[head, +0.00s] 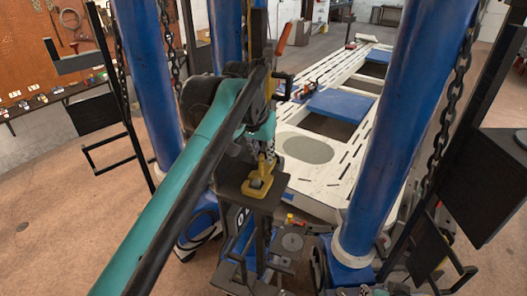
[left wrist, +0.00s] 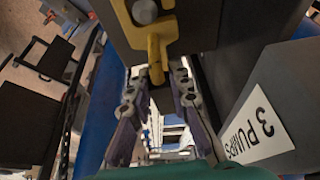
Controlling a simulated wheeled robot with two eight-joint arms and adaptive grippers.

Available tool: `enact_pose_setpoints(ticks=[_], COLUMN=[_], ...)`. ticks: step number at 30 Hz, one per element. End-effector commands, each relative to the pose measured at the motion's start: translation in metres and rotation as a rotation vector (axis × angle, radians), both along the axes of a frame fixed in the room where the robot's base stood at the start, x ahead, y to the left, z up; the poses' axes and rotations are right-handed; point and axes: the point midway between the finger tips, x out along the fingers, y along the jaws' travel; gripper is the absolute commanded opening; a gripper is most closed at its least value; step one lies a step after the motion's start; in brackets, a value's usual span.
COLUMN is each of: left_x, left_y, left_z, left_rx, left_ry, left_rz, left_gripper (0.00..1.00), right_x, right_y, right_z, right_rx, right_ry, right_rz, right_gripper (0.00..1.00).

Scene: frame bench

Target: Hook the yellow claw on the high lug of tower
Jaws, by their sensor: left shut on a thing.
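The yellow claw (head: 259,182) is at the dark flat top of a stand, below my left gripper (head: 262,150) in the head view. In the left wrist view the claw (left wrist: 155,48) reaches from a dark block down between the fingertips of the left gripper (left wrist: 158,78), which is shut on its narrow end. A round grey pin (left wrist: 145,11) shows within the yellow part. Blue tower posts (head: 402,110) stand on both sides. I cannot make out the high lug. My right gripper is not in view.
A long white slotted frame (head: 310,185) with blue panels (head: 341,103) runs away behind the stand. Chains (head: 456,80) hang by the posts. The floor at left is mostly clear.

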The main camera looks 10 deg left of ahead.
Motion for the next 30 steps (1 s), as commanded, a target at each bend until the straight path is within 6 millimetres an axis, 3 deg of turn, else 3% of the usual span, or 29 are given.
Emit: enact_pose_setpoints(ticks=[13,14,16,25,30], left_x=[0.0,0.0,0.0,0.0,-0.007], left_y=[0.0,0.0,0.0,0.0,0.001], left_z=[-0.003,-0.003,-0.003,-0.003,0.012], left_rx=[0.0,0.0,0.0,0.0,0.0], left_ry=[-0.001,-0.001,-0.001,0.0,0.0], left_rz=[0.0,0.0,0.0,0.0,0.0], left_gripper=[0.0,0.26,0.43,0.43,0.43], right_x=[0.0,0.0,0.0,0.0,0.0], right_y=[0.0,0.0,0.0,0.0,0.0], right_z=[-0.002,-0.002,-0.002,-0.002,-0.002], right_rx=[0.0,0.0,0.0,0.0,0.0], right_ry=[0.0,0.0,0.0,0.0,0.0], right_rz=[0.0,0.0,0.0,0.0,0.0], right_gripper=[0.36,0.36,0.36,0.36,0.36])
